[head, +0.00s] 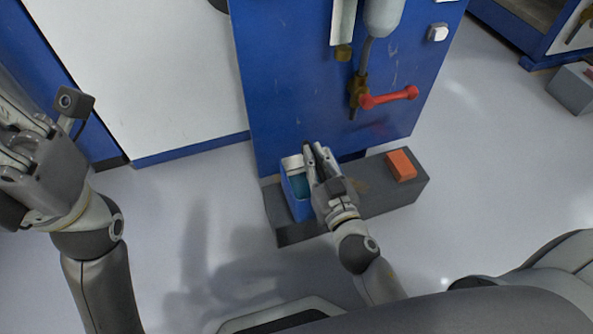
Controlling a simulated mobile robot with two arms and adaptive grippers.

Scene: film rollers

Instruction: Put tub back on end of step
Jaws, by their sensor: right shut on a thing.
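A blue tub (291,197) with a pale rim and a teal inside stands at the left end of a grey step (401,191), in front of the blue machine panel. My right gripper (314,152) is at the tub's right side, shut on its wall or rim; the exact contact is partly hidden by the fingers. The tub looks upright, and I cannot tell whether its base touches the step. My left gripper is at the left edge of the view, with its fingertips out of sight.
An orange block (401,164) lies on the right end of the step. A red-handled valve (388,97) juts from the blue panel (290,80) above the step. A grey block (571,90) stands far right. The pale floor (480,180) right of the step is clear.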

